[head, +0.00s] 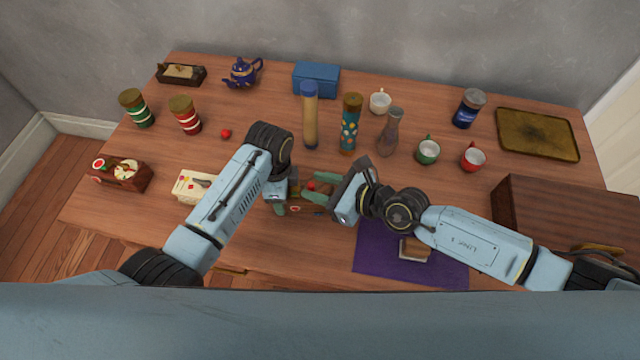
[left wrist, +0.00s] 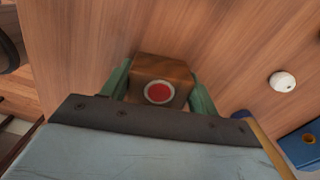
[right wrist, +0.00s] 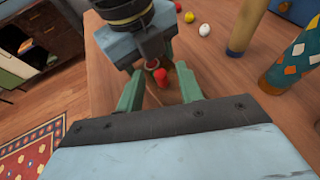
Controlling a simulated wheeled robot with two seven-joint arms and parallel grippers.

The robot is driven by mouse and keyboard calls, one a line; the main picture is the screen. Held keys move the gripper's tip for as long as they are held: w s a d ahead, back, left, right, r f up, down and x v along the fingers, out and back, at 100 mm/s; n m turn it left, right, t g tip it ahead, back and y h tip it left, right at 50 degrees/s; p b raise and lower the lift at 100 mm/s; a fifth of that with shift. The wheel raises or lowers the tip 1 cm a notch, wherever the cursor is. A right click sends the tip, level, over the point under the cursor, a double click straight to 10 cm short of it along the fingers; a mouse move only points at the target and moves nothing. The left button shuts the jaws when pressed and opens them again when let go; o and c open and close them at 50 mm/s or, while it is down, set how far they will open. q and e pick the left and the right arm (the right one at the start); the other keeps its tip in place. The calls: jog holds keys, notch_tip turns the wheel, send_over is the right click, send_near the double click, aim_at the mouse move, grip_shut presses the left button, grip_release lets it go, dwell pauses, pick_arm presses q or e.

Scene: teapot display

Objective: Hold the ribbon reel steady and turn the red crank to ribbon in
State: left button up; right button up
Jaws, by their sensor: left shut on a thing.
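The ribbon reel (head: 308,209) is a small brown wooden block at the front middle of the table, mostly hidden by my arms in the head view. In the left wrist view the reel (left wrist: 165,70) shows a red disc with a pale rim. My left gripper (left wrist: 160,92) is shut on the reel, a green finger on each side. The red crank knob (head: 312,186) also shows in the right wrist view (right wrist: 160,78). My right gripper (right wrist: 159,88) is open, its green fingers apart on either side of the knob. I cannot tell whether they touch it.
A purple mat (head: 375,258) lies to the right, under my right arm. A cream box (head: 190,186) and a brown wooden box (head: 122,175) stand to the left. A yellow tube (head: 309,120), a patterned tube (head: 349,125) and a grey bottle (head: 390,135) stand behind the grippers.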

jog(key=shift+c, duration=0.5)
grip_shut()
jog(key=shift+s+a+r, duration=0.15)
jog(key=shift+a+r, duration=0.05)
jog(key=shift+a, duration=0.25)
jog(key=shift+a+r+m+t, duration=0.1)
jog(key=shift+a+m+t, duration=0.15)
jog(key=shift+m+t, duration=0.3)
pick_arm(q)
jog(key=shift+d, duration=0.1)
pick_arm(e)
jog(key=shift+d+m+t+h, duration=0.15)
jog(key=shift+m+t+h, duration=0.7)
jog(key=shift+m+h, duration=0.1)
jog(key=shift+d, duration=0.15)
jog(key=shift+o, duration=0.5)
grip_release()
jog(key=shift+f, duration=0.25)
jog(key=shift+d, duration=0.1)
